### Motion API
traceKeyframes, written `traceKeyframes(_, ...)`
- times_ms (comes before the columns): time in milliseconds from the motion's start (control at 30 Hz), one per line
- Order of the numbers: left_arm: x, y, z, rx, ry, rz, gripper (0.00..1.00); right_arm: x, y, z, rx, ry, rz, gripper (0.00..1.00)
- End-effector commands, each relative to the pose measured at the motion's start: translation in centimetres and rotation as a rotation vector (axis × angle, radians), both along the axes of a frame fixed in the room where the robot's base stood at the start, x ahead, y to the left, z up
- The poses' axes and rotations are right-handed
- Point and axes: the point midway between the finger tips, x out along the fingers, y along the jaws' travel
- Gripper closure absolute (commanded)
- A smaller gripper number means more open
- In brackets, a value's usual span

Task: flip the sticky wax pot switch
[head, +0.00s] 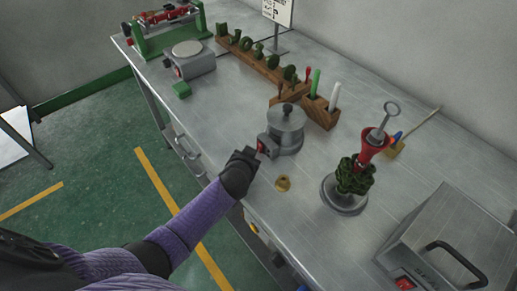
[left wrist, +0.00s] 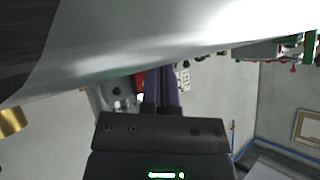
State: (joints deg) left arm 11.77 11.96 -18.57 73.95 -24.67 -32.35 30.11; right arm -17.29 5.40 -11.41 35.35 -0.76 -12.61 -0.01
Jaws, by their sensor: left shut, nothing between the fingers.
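The sticky wax pot (head: 286,135) is a grey metal pot with a knobbed lid near the front edge of the bench, upright. Its control box with a red switch (head: 262,148) is on its left front side. My left gripper (head: 260,156) is shut and empty, with its tips right at the switch. I cannot tell whether they touch it. In the left wrist view, tilted, the fingers (left wrist: 163,88) point at the pot (left wrist: 118,98) beside a patch of red. The fingers partly hide the switch. My right gripper is not in view.
A small brass cup (head: 283,184) stands just right of my gripper. A wax tree on a round stand (head: 345,203) is further right. A wooden tool holder (head: 318,112) stands behind the pot. A grey box with a black handle (head: 445,240) is at the right.

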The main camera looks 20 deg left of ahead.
Motion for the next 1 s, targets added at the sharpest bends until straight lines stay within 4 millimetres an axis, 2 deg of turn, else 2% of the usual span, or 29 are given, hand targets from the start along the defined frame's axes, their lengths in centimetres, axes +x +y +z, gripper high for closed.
traceKeyframes(1000, 1.0, -0.7, 0.0, -0.006, -0.006, -0.001, 1.00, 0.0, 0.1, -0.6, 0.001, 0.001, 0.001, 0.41)
